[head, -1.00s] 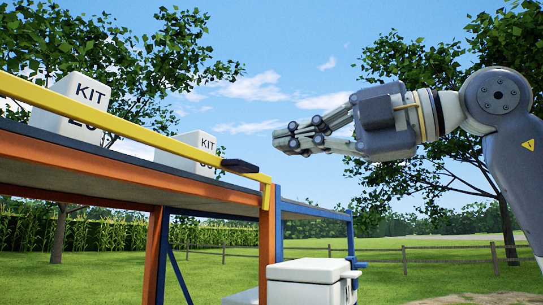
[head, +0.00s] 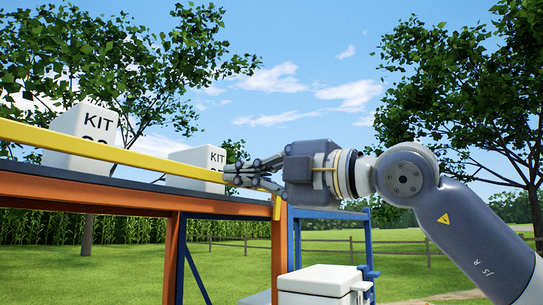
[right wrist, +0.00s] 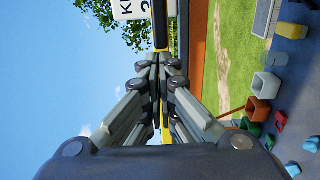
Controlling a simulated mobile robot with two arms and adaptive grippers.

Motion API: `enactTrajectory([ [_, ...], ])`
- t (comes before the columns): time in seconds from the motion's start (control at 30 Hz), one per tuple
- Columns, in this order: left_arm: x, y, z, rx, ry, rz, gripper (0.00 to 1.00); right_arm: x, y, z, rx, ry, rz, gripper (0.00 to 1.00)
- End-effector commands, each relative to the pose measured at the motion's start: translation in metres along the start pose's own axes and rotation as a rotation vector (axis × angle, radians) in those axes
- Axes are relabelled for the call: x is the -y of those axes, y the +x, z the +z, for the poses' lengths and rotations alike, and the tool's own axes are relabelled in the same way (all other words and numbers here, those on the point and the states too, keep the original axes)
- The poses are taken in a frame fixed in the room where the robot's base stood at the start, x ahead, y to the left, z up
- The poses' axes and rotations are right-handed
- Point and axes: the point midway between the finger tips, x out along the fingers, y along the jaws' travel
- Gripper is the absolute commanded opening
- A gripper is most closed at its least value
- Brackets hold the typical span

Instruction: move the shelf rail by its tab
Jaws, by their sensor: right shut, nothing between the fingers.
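The yellow shelf rail (head: 22,132) runs along the front of the orange-framed shelf, and its right end bends down at the corner post. My right gripper (head: 232,174) is at the rail's right end, fingers pointing left and closed together. The rail's dark tab is hidden behind the fingers in the head view. In the right wrist view the shut fingertips (right wrist: 159,66) lie in line with the yellow rail (right wrist: 161,20). I cannot tell whether the fingers touch the rail or tab. My left gripper is not in view.
Two white KIT boxes, one at left (head: 88,132) and one nearer the gripper (head: 203,157), stand on the shelf behind the rail. A white cooler (head: 318,279) is below right, before a blue frame (head: 330,213). The right wrist view shows several coloured containers on a dark surface.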

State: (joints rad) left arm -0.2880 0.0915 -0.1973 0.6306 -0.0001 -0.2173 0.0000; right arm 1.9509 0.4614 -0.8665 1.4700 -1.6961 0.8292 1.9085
Motion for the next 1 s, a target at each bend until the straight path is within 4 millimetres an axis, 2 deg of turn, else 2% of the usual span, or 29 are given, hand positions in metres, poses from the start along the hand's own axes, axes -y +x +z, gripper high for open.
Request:
enactTrajectory([
  [0.03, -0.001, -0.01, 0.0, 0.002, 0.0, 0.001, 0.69, -0.004, 0.008, 0.0, -0.001, 0.001, -0.003, 0.0],
  [0.1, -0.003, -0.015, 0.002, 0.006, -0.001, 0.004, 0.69, -0.003, 0.015, 0.0, -0.002, 0.003, -0.002, 0.0],
  [0.33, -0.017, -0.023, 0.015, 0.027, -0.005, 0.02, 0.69, 0.0, 0.029, 0.0, -0.001, 0.002, -0.001, 0.0],
  [0.77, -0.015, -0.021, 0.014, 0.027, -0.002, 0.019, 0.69, 0.001, 0.031, 0.0, -0.001, 0.002, -0.001, 0.0],
  [1.0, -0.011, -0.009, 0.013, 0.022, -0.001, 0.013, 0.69, 0.0, 0.044, -0.001, -0.001, 0.002, 0.0, 0.0],
])
